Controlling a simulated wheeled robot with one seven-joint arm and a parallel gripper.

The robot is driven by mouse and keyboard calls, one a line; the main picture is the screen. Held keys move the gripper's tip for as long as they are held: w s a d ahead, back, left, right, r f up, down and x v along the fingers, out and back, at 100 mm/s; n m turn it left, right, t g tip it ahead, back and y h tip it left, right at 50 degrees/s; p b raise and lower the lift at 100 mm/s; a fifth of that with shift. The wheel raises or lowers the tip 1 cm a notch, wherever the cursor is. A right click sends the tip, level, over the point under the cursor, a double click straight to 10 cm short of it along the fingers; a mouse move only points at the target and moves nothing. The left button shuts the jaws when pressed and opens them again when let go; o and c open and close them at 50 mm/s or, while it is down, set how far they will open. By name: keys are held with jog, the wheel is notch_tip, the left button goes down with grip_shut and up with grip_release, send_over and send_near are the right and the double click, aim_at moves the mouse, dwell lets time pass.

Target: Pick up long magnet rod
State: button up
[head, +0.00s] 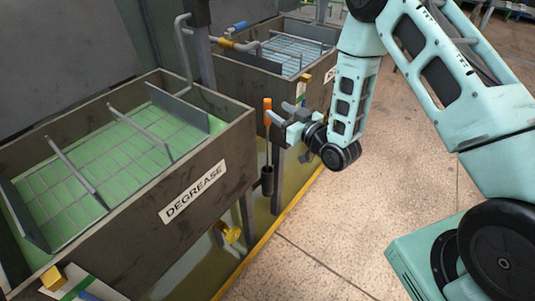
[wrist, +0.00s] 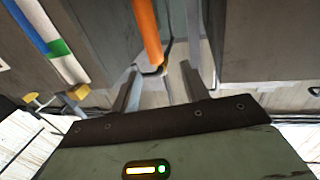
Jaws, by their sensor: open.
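The long magnet rod has an orange handle (head: 267,111) and a thin grey shaft. It stands upright in a small dark holder cup (head: 267,181) beside the DEGREASE tank. My gripper (head: 280,112) is open and level with the handle, just to its right in the head view. In the wrist view the orange handle (wrist: 146,32) comes down from the top toward the space between the open fingers (wrist: 160,68), nearer the left finger. I cannot tell whether a finger touches it. The rod's lower end is hidden in the cup.
The DEGREASE tank (head: 205,182) with green liquid and grey bars is at left. A second tank (head: 235,80) with blue liquid stands behind. A yellow valve knob (head: 231,234) sticks out below the front tank.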

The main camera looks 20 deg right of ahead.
aim_at(270, 105)
jog(key=shift+d+f+p+x, duration=0.1)
jog(key=shift+p+x, duration=0.15)
jog(key=shift+x, duration=0.95)
jog(key=shift+d+f+p+x, duration=0.1)
jog(key=shift+f+p+x, duration=0.1)
jog(key=shift+x, duration=0.95)
jog(key=shift+d+f+p+x, duration=0.1)
jog(key=shift+p+x, duration=0.15)
jog(key=shift+x, duration=0.95)
jog(key=shift+w, duration=0.1)
jog(key=shift+c, duration=0.3)
jog(key=shift+r, duration=0.1)
grip_shut()
